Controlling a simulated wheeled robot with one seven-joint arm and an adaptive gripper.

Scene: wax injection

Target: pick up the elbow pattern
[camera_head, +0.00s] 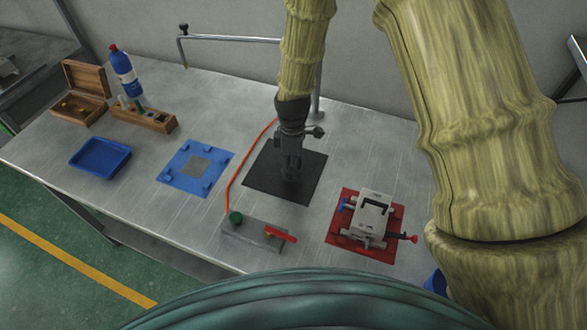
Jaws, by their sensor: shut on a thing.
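My gripper (290,172) points down over the black mat (262,178) in the middle of the bench. Its fingers are low, close to the mat, and shut on a small dark thing that appears to be the elbow pattern. The fingers and the dark background hide most of it, so its shape is not clear. I cannot tell whether it touches the mat.
A grey clamp-like device (371,215) stands on a red mat (345,246) to the right. A control plate (250,238) with a green knob and red lever lies in front. A blue mat (173,176), blue tray (87,165), bottle (127,76) and wooden boxes (160,122) are left.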

